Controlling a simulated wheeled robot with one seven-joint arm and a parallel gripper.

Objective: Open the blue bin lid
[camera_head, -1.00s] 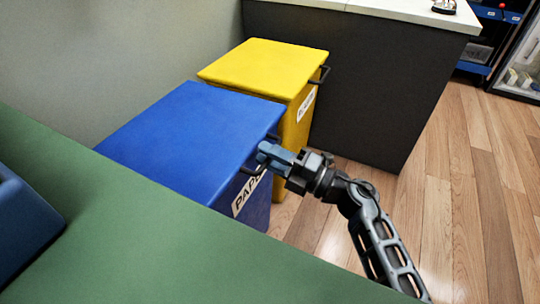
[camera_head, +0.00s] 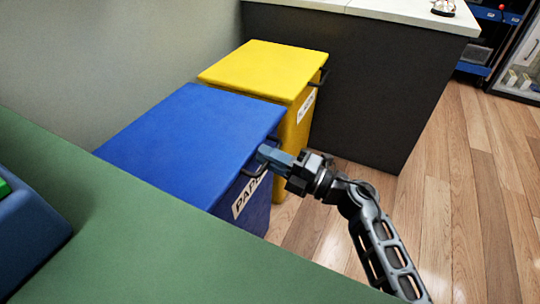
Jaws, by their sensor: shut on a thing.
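The blue bin (camera_head: 256,213) stands behind the green surface, with a white label reading "PAP..." on its front. Its blue lid (camera_head: 190,135) lies flat and looks closed. A dark handle (camera_head: 250,170) sticks out at the lid's front edge. My gripper (camera_head: 263,155) reaches in from the right, its fingers at the handle and shut on it. The fingers hide part of the handle.
A yellow bin (camera_head: 265,65) with its lid down stands just behind the blue one. A dark counter (camera_head: 340,90) with a white top is beyond. A green surface (camera_head: 150,240) with a blue container (camera_head: 30,235) is in front. Wooden floor is clear at right.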

